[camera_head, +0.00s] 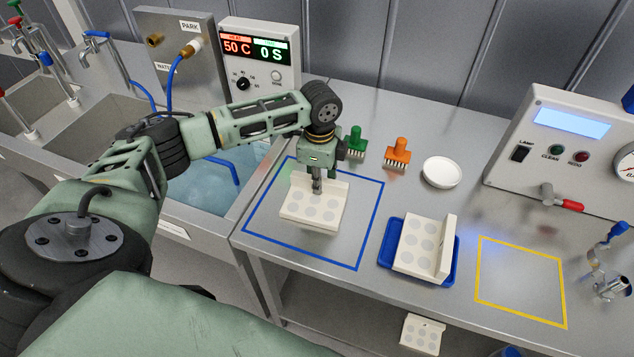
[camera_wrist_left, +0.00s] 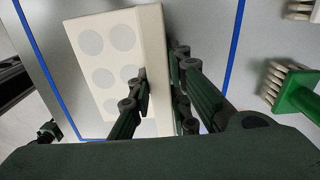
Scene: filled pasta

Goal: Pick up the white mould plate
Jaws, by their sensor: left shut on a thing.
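A white mould plate (camera_head: 304,215) with round grey pockets and an upright wall along one edge is inside the blue outlined square on the steel bench. My left gripper (camera_head: 316,190) reaches down onto it from above and is shut on its upright wall. In the left wrist view the fingers (camera_wrist_left: 160,100) stand on either side of that wall of the plate (camera_wrist_left: 83,70). I cannot tell whether the plate touches the bench. My right gripper is not in view.
A similar white plate (camera_head: 415,250) sits in a blue tray (camera_head: 386,262). Green (camera_head: 355,143) and orange (camera_head: 398,152) brushes and a white round dish (camera_head: 441,172) stand behind. The yellow outlined square (camera_head: 520,282) is empty. A water-filled sink (camera_head: 215,195) lies left.

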